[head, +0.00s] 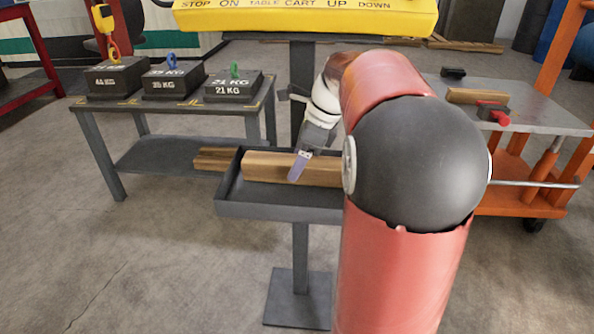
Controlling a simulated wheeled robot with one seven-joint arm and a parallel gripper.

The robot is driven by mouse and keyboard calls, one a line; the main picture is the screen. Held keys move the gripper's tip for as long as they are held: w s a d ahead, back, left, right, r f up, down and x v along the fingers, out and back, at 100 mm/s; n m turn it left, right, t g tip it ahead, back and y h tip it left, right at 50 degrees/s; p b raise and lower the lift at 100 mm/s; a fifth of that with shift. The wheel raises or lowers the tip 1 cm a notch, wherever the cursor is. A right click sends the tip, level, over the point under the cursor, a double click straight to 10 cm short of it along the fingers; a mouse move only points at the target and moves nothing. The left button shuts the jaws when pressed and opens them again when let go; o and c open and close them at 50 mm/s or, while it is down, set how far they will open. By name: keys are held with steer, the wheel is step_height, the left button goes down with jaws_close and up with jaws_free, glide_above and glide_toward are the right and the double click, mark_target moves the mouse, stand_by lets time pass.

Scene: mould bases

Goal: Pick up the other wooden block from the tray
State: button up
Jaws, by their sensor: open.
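A long wooden block (262,166) lies in the dark grey tray (278,209) on a stand at the centre. My arm hides the right end of the block and the right part of the tray. My gripper (298,168) points down at the block, with its purple finger in front of the block's near face. Only one finger shows clearly, and I cannot tell whether it touches the block. My gripper is open and holds nothing that I can see. Another wooden block (477,97) lies on the orange cart's grey top (550,115) at the right.
A dark table (150,105) at the left bears several labelled weights with coloured eyelets. A yellow control panel (305,15) stands behind the tray. A red-handled tool (493,112) and a small dark object (453,73) are on the cart. Floor in front of the tray is clear.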

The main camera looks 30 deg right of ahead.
steer(key=shift+w+a+f, duration=0.15)
steer(key=shift+a+f, duration=0.05)
steer(key=shift+f, duration=0.45)
steer(key=c, duration=1.1)
steer(key=shift+r, duration=0.1)
steer(key=shift+c, duration=0.8)
